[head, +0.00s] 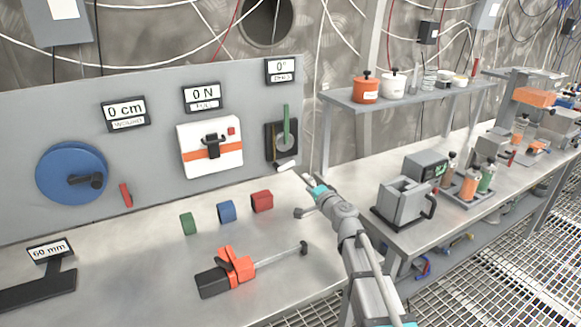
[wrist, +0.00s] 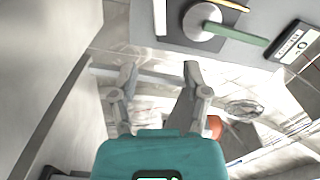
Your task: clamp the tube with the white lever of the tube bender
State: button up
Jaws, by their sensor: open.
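The tube bender (head: 270,135) is a dark plate on the grey panel with a round grey disc, which the wrist view also shows (wrist: 200,20). A long green bar (head: 286,122) stands upright across it; I cannot tell a separate tube there. The white lever (head: 286,166) sticks out at the bender's lower edge, and shows at the top of the wrist view (wrist: 160,17). My gripper (head: 309,179) is open and empty, just right of and below the white lever in the head view. In the wrist view (wrist: 160,72) its fingertips are apart from the lever.
An angle display (head: 281,70) reading 0° hangs above the bender. A white pull box (head: 211,147) and a blue wheel (head: 58,172) are further left. Small blocks (head: 227,212) and an orange clamp (head: 238,268) lie on the bench. A shelf (head: 400,97) stands to the right.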

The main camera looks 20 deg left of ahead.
aim_at(289, 166)
jog(key=x, duration=1.3)
jog(key=shift+w+a, duration=0.1)
jog(key=shift+w, duration=0.1)
grip_shut()
